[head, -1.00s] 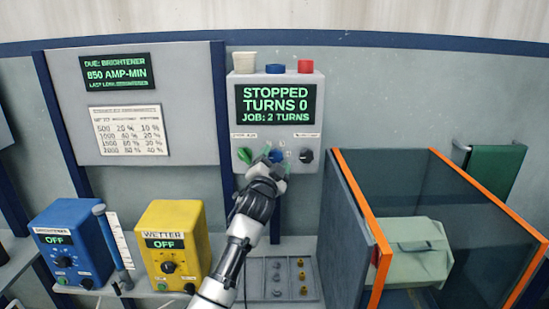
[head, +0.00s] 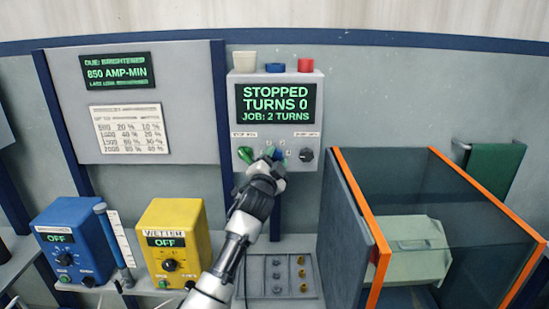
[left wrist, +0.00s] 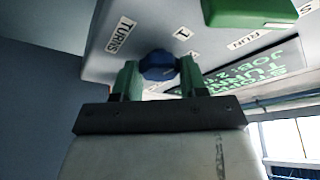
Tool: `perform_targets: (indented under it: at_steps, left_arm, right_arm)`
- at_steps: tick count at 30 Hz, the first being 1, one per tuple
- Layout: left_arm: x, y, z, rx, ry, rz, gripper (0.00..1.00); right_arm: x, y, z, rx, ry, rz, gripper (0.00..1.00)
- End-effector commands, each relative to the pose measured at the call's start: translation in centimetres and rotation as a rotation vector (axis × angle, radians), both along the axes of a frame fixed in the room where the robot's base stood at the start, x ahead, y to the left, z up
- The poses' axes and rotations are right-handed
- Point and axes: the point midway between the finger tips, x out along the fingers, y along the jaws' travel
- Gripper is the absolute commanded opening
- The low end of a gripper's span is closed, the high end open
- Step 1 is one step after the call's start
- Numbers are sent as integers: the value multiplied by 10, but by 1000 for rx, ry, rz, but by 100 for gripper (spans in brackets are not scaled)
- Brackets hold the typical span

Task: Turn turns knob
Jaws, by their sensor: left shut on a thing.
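The blue turns knob (left wrist: 158,66) is on the lower face of the grey control box (head: 228,110). In the left wrist view it sits between the two green-padded fingers of my left gripper (left wrist: 157,80), which is shut on it. In the head view my left gripper (head: 270,160) covers most of the knob. The box's screen (head: 276,104) reads "STOPPED, TURNS 0, JOB: 2 TURNS". My right gripper is not in view.
A green control (head: 244,154) is left of the knob and a black knob (head: 305,155) is right of it. A blue box (head: 78,225), a yellow box (head: 176,220) and an orange-edged tank (head: 372,220) stand below.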

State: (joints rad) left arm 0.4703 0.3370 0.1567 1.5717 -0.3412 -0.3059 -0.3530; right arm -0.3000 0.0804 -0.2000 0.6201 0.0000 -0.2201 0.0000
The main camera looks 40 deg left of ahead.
Motion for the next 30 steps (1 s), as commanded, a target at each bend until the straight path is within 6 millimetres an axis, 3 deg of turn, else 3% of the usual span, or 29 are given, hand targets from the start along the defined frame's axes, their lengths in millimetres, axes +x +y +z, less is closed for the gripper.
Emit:
perform_targets:
  at_steps: [21,30]
  left_arm:
    - [-1,2,9,488,371,0,19]
    - [-1,2,6,668,506,0,19]
  right_arm:
    - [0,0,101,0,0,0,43]
    - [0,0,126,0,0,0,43]
